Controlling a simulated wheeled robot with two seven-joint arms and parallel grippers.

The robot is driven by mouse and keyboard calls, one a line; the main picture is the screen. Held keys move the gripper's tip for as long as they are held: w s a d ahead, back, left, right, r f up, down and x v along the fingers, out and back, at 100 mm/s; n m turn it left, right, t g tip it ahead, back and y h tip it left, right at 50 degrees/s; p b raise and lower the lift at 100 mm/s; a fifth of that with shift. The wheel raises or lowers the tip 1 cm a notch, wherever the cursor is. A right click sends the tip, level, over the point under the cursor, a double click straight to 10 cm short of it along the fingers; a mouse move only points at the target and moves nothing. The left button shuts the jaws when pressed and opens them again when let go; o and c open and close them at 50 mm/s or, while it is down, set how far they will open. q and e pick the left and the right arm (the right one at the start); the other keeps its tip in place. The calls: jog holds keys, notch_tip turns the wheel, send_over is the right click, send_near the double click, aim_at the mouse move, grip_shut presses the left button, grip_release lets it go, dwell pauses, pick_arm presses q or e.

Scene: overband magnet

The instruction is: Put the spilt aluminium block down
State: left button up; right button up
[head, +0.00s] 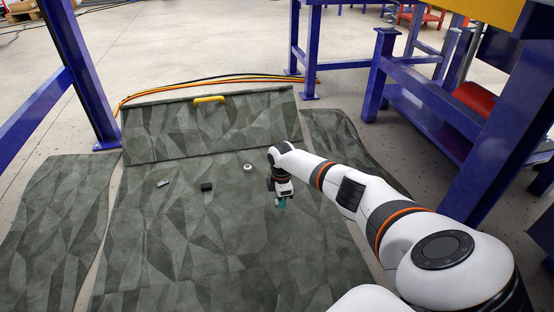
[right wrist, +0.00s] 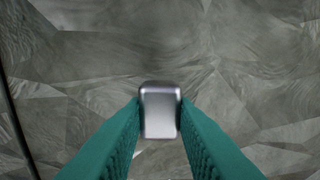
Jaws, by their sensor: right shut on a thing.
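My right gripper (head: 282,204) is low over the grey faceted mat (head: 165,255), right of its middle. In the right wrist view its two teal fingers (right wrist: 160,125) are shut on a silver aluminium block (right wrist: 159,112) with rounded edges. The block sits between the fingertips with the mat's surface behind it. I cannot tell whether it touches the mat. In the head view the block is too small or hidden to make out. My left gripper is not in view.
A small grey bar (head: 163,183), a dark block (head: 207,187) and a round silvery piece (head: 248,167) lie on the mat. A raised faceted panel with a yellow handle (head: 209,99) stands behind. Blue steel frames (head: 420,100) flank the mat. Its front left is clear.

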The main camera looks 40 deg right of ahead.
notch_tip(320, 180, down, 4)
jog(key=b, duration=0.3)
jog(key=shift+r, duration=0.15)
jog(key=o, duration=0.5)
jog(key=shift+f, duration=0.2)
jog(key=o, duration=0.5)
jog(key=shift+c, duration=0.2)
jog(key=shift+r, duration=0.1)
